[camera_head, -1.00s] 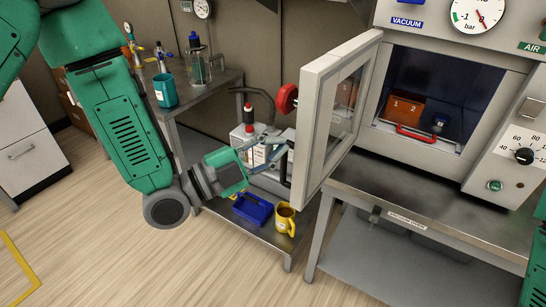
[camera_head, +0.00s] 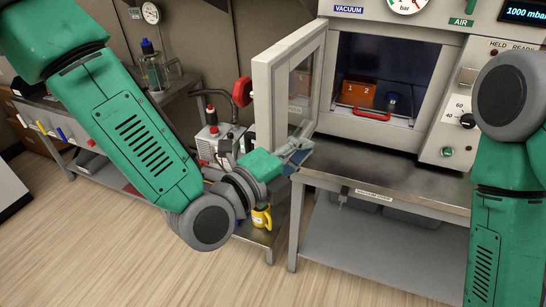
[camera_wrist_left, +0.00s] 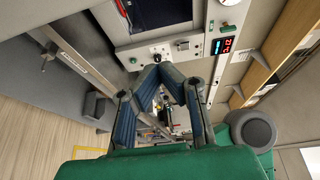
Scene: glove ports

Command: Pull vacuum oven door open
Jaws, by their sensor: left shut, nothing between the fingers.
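The vacuum oven door (camera_head: 262,110) stands wide open on the left of the oven (camera_head: 470,60), with a glass pane in a pale frame. A red knob (camera_head: 242,92) is on its outer side. My left gripper (camera_head: 299,152) is shut and empty, overlapping the door's lower edge in the picture, just in front of the oven's bench. I cannot tell whether it touches the door. In the left wrist view its blue-padded fingers (camera_wrist_left: 160,68) come together below the oven's control panel. My right arm shows at the right, but its gripper is outside the picture.
Inside the oven are an orange block (camera_head: 358,93) marked 1 and 2, a red handle (camera_head: 371,114) and a dark, blue-topped item. The steel bench (camera_head: 400,178) is clear in front.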

